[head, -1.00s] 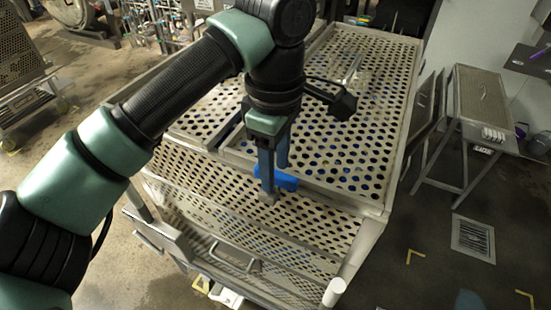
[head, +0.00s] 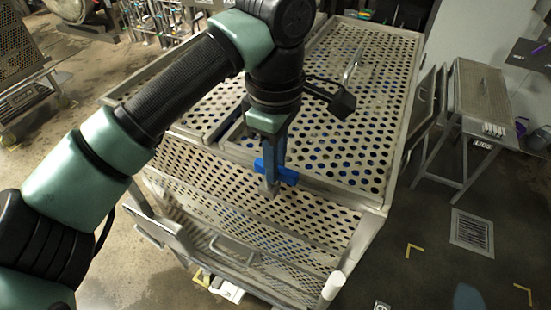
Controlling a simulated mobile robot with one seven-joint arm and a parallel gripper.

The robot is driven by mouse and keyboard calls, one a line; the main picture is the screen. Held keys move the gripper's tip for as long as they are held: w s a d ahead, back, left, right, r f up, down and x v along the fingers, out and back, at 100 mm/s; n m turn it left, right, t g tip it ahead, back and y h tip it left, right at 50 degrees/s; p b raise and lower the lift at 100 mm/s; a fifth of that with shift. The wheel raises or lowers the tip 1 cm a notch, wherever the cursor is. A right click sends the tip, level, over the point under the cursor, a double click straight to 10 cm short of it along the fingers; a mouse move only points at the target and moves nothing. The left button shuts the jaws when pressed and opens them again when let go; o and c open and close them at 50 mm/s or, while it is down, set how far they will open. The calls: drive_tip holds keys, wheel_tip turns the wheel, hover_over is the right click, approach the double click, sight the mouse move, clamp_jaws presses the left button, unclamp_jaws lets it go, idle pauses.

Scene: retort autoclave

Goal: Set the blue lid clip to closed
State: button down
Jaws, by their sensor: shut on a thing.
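The blue lid clip (head: 288,176) sits at the front edge of the perforated lid (head: 335,125) of a large metal basket. It shows as a small blue bar on both sides of my fingers. My gripper (head: 271,188) points down over the clip, with its fingers close together and shut on it. The fingers hide the middle of the clip, and its exact angle is hard to tell.
The basket's perforated front wall (head: 250,210) slopes down below the clip, with a handle (head: 234,252) low on it. A metal side table (head: 482,100) stands at right. The floor at lower right is mostly clear.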

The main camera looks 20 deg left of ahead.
drive_tip(key=n+b, duration=0.3)
drive_tip(key=shift+w+f, duration=0.2)
drive_tip(key=n+b, duration=0.2)
drive_tip(key=n, duration=0.1)
drive_tip(key=n+b, duration=0.2)
drive_tip(key=shift+w+a+r, duration=0.1)
drive_tip(key=shift+w+a, duration=0.1)
drive_tip(key=shift+w, duration=0.05)
drive_tip(key=shift+w+a+r+n+b, duration=0.15)
drive_tip(key=shift+n+b, duration=0.4)
drive_tip(key=shift+n, duration=1.1)
drive_tip(key=shift+w+a+f+n+b, duration=0.15)
drive_tip(key=shift+n+b, duration=0.45)
drive_tip(key=shift+n, duration=1.1)
drive_tip(key=shift+a+r+n+b, duration=0.2)
drive_tip(key=shift+n+b, duration=0.35)
drive_tip(key=shift+n, duration=1.1)
drive_tip(key=c, duration=0.8)
unclamp_jaws()
